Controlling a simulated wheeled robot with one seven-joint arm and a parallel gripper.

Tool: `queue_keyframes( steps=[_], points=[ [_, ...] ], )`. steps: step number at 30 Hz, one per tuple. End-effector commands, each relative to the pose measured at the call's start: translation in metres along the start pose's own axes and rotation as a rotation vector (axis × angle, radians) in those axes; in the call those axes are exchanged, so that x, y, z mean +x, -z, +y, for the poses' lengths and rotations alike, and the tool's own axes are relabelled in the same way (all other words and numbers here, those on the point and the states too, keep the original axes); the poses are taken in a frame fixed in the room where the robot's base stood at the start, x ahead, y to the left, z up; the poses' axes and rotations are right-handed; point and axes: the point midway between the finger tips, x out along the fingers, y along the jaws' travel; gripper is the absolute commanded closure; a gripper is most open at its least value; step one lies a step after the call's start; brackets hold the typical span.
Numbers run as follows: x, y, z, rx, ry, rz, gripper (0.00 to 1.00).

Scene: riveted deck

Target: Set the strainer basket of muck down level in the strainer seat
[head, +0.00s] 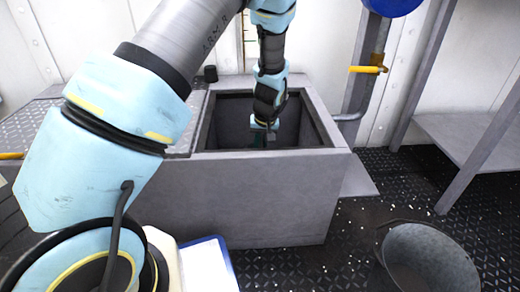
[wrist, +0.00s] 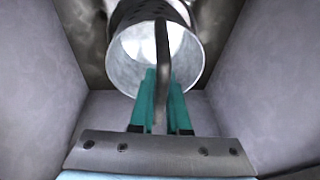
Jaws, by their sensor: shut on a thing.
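My gripper (head: 263,138) reaches down through the open top of a grey steel box (head: 240,190). In the wrist view, its teal fingers (wrist: 163,85) are shut on the dark bar handle of the strainer basket (wrist: 122,68). The basket is a pale metal cylinder with holes in its side near the top of the picture. It hangs inside the box between the grey walls. Its inside looks pale, and I cannot make out muck in it. The strainer seat is not clearly visible. The box floor beyond the basket is dark and blotchy. In the head view the basket is hidden.
A tread-plate cover (head: 182,136) lies left of the opening. A galvanised bucket (head: 432,258) stands on the dark deck at right. A pipe with a yellow-handled valve (head: 366,69) and a grey bench (head: 470,135) are beyond.

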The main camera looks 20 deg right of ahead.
Motion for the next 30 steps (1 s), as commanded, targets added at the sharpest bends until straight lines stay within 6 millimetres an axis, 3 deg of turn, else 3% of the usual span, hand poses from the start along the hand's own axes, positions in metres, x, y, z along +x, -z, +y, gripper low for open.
queue_keyframes(
  steps=[8,9,16,25,30],
  points=[
    [0.001,0.0,0.0,0.0,0.0,0.0,1.0],
    [0.001,0.0,0.0,0.0,0.0,0.0,0.82],
    [0.001,0.0,0.0,0.0,0.0,0.0,0.57],
    [-0.001,0.0,0.0,0.0,-0.001,0.0,0.56],
    [-0.025,0.001,0.0,0.001,-0.001,0.001,0.56]
  ],
)
